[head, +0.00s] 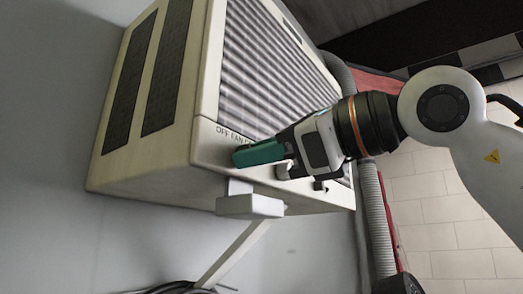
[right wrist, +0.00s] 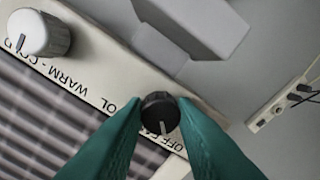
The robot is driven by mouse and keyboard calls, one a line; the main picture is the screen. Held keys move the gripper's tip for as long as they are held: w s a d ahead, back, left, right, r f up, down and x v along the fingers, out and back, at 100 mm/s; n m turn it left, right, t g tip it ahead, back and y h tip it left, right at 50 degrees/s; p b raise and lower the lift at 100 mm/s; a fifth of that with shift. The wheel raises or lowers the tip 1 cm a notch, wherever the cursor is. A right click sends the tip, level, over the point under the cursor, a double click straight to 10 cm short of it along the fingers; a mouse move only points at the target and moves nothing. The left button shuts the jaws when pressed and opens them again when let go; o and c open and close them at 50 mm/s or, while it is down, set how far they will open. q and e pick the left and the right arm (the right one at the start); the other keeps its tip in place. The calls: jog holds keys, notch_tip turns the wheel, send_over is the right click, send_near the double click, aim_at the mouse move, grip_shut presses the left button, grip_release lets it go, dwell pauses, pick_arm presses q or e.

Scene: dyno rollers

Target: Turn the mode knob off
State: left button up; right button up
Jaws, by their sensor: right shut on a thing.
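The mode knob (right wrist: 160,112) is small, round and dark, with a white pointer line, in the right wrist view. It sits on the front panel beside the lettering "OFF FA...". Its pointer line faces down in the picture, toward that lettering; the exact setting is hard to read. My right gripper (right wrist: 158,115) has teal fingers, one on each side of the knob, shut on it. In the head view, my right gripper (head: 238,156) is at the lower front panel of the beige air conditioner (head: 205,140), and its fingers hide the knob. My left gripper is not in view.
A white knob (right wrist: 38,34) stands at the "WARM - COLD" lettering. A ribbed grille (head: 265,65) lies above the panel. A grey support bracket (head: 250,206) juts out below the unit. A ribbed hose (head: 375,220) runs down at the right.

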jog(key=shift+n, duration=0.5)
jog(key=o, duration=1)
jog(key=b+v, duration=0.4)
jog(key=v, duration=0.8)
jog(key=shift+w, duration=0.1)
